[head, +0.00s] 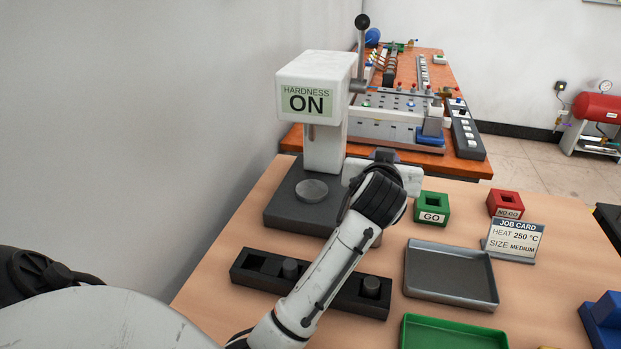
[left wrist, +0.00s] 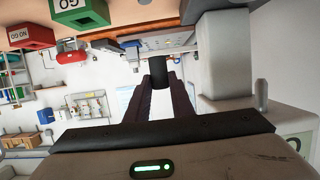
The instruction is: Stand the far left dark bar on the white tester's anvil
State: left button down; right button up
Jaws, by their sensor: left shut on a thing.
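The white tester (head: 322,90) stands at the back left of the bench, its screen reading HARDNESS ON. Its round grey anvil (head: 312,189) is bare on the dark base. My left gripper (left wrist: 160,87) is shut on a dark bar (left wrist: 160,71), seen at the fingertips in the left wrist view. In the head view my left wrist hides the fingertips and the bar. The gripper is to the right of the anvil, beside the tester column. The dark rack (head: 330,288) has an empty far left slot; other dark bars stand in it. My right gripper is out of view.
A green GO block (head: 432,208), a red NO-GO block (head: 505,203) and a job card (head: 514,240) stand at the right. A grey tray (head: 452,297) and a green tray (head: 455,335) lie in front. Another orange bench (head: 465,166) stands behind.

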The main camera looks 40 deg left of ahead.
pick_arm(q)
jog(key=s+a+p, duration=0.1)
jog(key=s+a, duration=0.3)
jog(key=a, duration=0.3)
jog(key=s+a+p, duration=0.1)
jog(key=s+a, duration=0.3)
jog(key=a, duration=0.3)
jog(key=f, duration=0.6)
jog(key=shift+w+d, duration=0.2)
jog(key=shift+a+f, duration=0.15)
jog(key=shift+f, duration=0.25)
jog(key=shift+s, duration=0.1)
jog(key=shift+f, duration=0.3)
jog(key=c, duration=1.5)
grip_release()
jog(key=shift+c, duration=0.2)
